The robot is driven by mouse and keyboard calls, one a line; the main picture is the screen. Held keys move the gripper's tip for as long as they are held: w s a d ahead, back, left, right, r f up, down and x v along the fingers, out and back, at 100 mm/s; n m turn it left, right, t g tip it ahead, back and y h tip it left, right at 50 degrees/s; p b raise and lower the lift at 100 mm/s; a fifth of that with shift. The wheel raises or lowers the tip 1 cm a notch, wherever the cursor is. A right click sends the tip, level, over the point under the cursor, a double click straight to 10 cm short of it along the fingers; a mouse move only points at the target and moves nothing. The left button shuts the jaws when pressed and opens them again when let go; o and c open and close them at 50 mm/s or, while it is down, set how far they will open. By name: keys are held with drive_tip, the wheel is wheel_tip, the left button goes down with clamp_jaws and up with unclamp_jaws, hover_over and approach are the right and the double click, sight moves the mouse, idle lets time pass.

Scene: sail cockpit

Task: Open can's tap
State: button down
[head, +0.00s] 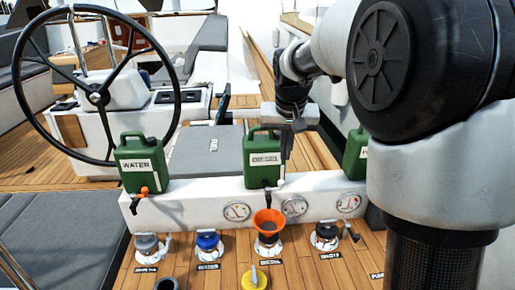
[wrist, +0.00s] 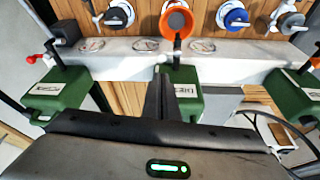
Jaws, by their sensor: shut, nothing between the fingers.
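Three green cans stand in a row on a white ledge. The WATER can (head: 142,165) is on the left, with an orange tap (head: 144,190) at its base. The DIESEL can (head: 262,172) is in the middle; its dark tap (wrist: 177,50) points toward an orange funnel (head: 268,222). The third can (head: 354,155) is partly hidden by my arm; the wrist view shows its red tap (wrist: 31,58). My gripper (head: 287,150) is shut and empty, by the right side of the DIESEL can. In the wrist view my fingers (wrist: 160,98) overlap that can; I cannot tell whether they touch.
The white ledge (head: 200,205) carries round gauges. Deck fillers with grey (head: 147,245), blue (head: 208,241) and black (head: 326,234) tops lie in front of it. A yellow item (head: 255,278) is at the bottom. A steering wheel (head: 98,98) stands behind left.

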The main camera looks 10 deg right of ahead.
drive_tip(key=w+f, duration=0.1)
drive_tip(key=w, duration=0.1)
drive_tip(key=shift+w+f, duration=0.3)
drive_tip(key=shift+f, duration=0.1)
drive_tip(key=b+x, duration=0.1)
drive_tip(key=x, duration=0.9)
drive_tip(key=shift+b, duration=0.35)
